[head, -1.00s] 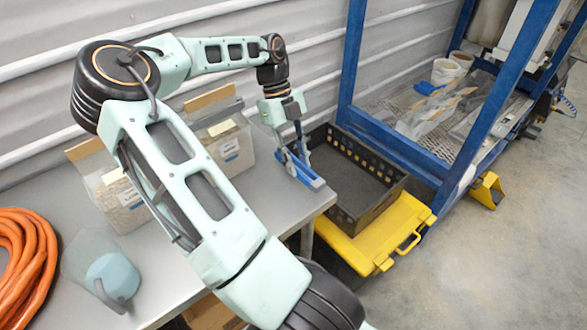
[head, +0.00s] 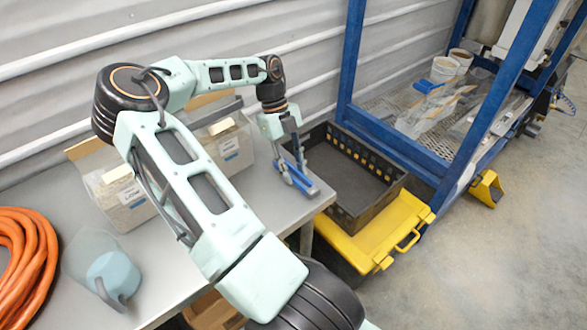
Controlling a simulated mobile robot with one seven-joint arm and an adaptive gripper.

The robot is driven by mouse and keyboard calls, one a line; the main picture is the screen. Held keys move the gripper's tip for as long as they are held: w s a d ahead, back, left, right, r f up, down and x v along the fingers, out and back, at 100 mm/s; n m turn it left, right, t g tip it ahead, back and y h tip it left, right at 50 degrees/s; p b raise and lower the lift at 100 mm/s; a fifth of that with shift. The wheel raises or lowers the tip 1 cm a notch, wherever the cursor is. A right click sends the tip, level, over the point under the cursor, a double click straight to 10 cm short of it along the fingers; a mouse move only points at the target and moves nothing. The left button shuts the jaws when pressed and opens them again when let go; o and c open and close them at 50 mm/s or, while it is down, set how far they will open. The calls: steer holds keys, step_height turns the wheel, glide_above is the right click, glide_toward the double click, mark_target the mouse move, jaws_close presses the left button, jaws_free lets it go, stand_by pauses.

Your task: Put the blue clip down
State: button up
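The blue clip (head: 302,184) is at the right end of the grey table, close to the table's edge and just left of the black crate. My gripper (head: 290,165) points down right at the clip, with its fingers reaching the clip's back part. The fingers and clip overlap in this small view, so I cannot tell whether the fingers grip it or stand apart around it. The clip looks to be at or very near the tabletop (head: 262,205); contact is not clear.
A black crate (head: 345,212) and a yellow lid or case (head: 385,235) stand right of the table. Labelled clear bins (head: 128,205) stand along the wall. An orange hose (head: 25,265) and a bluish scoop-like container (head: 110,272) are at left. A blue frame (head: 400,148) rises behind.

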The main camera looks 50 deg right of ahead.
steer(key=shift+o, duration=1.3)
steer(key=shift+r, duration=0.2)
steer(key=v, duration=1.2)
steer(key=shift+d, duration=0.1)
